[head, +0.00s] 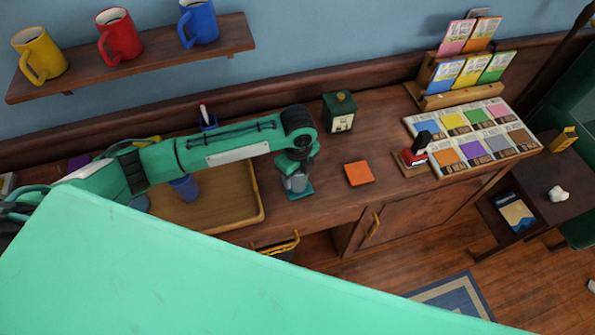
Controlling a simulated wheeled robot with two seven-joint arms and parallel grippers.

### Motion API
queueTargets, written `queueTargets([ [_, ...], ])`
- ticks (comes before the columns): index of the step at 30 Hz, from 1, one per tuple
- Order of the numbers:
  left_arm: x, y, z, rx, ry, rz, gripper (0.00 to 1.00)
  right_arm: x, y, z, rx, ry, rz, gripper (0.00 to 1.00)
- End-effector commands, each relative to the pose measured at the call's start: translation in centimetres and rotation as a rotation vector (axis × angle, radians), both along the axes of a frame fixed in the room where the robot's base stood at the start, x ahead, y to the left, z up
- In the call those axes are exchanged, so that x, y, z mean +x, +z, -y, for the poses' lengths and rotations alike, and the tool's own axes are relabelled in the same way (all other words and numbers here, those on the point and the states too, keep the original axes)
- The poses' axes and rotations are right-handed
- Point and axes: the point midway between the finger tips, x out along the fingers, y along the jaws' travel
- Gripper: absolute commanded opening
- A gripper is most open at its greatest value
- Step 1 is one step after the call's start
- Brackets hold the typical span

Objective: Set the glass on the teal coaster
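The teal coaster (306,193) lies on the wooden counter, to the right of the wooden tray. A small grey glass (297,183) shows directly over the coaster, just below my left gripper (296,172). The glass looks upright, and I cannot tell whether its base touches the coaster. My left gripper points down at the glass with its fingers around the upper part. The fingers are too small and dark to tell whether they grip it. My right gripper is not in view.
The wooden tray (238,219) holds a blue cup (184,187). An orange coaster (359,173) lies to the right, with a green box (339,111) behind it. A red-and-black stamp (413,152) stands beside the colour cards (472,138). Mugs stand on the wall shelf (140,57).

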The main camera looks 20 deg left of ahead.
Motion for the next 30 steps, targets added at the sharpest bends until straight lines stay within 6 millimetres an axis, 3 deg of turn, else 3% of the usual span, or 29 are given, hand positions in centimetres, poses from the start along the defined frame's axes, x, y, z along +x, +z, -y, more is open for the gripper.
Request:
queueTargets([
  [11, 0.0, -0.7, 0.0, 0.000, 0.000, 0.001, 0.30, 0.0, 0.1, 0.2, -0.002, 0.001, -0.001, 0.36],
  [12, 0.0, -0.7, 0.0, 0.000, 0.000, 0.001, 0.62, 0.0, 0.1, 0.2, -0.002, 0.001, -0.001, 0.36],
  [15, 0.0, -0.7, 0.0, 0.000, 0.000, 0.001, 0.80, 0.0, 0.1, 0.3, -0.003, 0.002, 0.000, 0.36],
  [25, 0.0, -0.4, 0.0, 0.000, 0.000, 0.002, 0.80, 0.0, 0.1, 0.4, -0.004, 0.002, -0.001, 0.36],
  [30, 0.2, 1.7, 0.0, -0.001, 0.000, 0.005, 0.80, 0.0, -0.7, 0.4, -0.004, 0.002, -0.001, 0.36],
])
